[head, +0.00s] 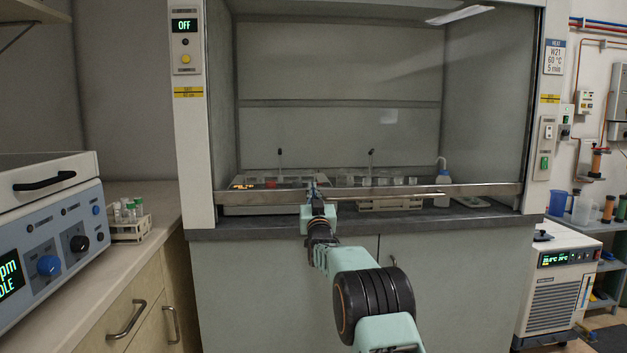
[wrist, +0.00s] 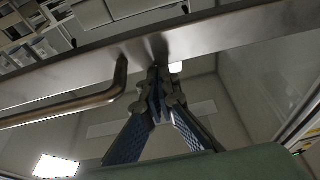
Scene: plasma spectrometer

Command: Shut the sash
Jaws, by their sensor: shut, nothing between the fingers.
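The sash of the fume hood has a metal bottom rail (head: 262,196), low across the hood opening, just above the dark front edge of the work surface. A horizontal bar handle (head: 390,199) is fixed to the rail's front. In the wrist view, the rail (wrist: 230,32) crosses diagonally and the handle (wrist: 75,110) is left of the fingers. My gripper (head: 314,186) is at the rail, just left of the handle's left end. In the wrist view, my gripper (wrist: 158,80) is shut and empty, its tips against or very near the rail; contact is unclear.
Inside the hood are small containers (head: 395,181) and a wash bottle (head: 443,173). A left bench holds a grey-blue instrument (head: 50,225) and a tube rack (head: 127,222). A white chiller (head: 560,285) stands at right. A control panel (head: 185,40) reads OFF.

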